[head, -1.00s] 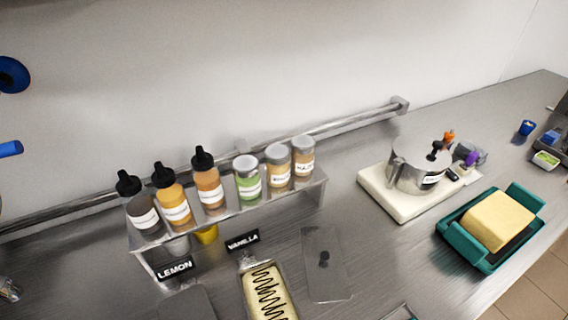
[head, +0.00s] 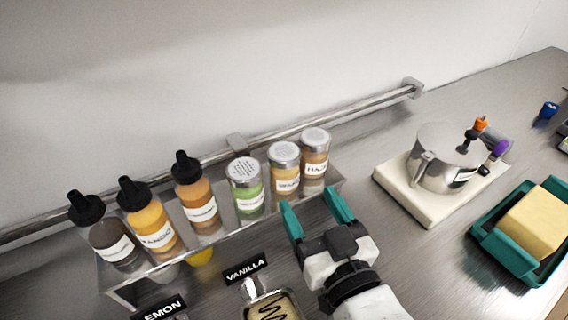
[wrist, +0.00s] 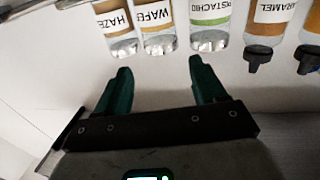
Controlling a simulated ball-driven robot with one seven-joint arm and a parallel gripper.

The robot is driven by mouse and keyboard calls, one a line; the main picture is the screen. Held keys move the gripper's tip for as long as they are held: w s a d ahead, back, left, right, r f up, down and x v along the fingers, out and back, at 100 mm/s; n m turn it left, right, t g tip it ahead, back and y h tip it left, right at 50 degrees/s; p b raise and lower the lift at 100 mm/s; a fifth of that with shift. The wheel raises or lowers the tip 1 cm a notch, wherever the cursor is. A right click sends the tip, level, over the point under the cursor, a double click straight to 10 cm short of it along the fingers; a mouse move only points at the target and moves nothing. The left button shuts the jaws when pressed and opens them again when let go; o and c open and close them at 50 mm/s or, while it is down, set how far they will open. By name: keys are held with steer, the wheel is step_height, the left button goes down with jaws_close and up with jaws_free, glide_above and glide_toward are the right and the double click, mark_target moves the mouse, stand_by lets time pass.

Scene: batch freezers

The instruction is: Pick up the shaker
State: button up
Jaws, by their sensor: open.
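Three clear shakers with silver perforated lids stand upright on the metal shelf. In the head view they are a green one labelled pistachio (head: 247,188), a tan wafer one (head: 284,168) and a brown hazelnut one (head: 315,160). My gripper (head: 311,199) has teal fingers, spread and empty, in front of the shelf below the wafer and hazelnut shakers. The wrist view sees the row inverted: hazelnut (wrist: 114,27), wafer (wrist: 157,27) and pistachio (wrist: 210,24) lie beyond the open fingers (wrist: 160,64), with the wafer shaker roughly between the fingertips' lines. No shaker is touched.
Several black-capped sauce bottles (head: 150,220) share the shelf (head: 215,240) at left. A rail (head: 340,115) runs along the wall behind. A steel pot (head: 443,158) on a white board (head: 405,197) and a teal tray (head: 490,245) with a yellow block stand right. A vanilla sign (head: 246,268) is below.

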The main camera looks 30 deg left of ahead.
mark_target(290, 164)
steer(key=p+x, duration=0.2)
steer(key=x, duration=0.7)
steer(key=shift+w+a+f, duration=0.1)
steer(key=shift+a+f, duration=0.05)
steer(key=shift+c, duration=0.2)
steer(key=c, duration=0.7)
steer(key=shift+o, duration=0.2)
steer(key=shift+r+p, duration=0.55)
steer(key=shift+r, duration=0.1)
steer(key=s+d+r+p, duration=0.7)
steer(key=s+d+r, duration=0.2)
steer(key=r, duration=0.3)
steer(key=shift+s, duration=0.85)
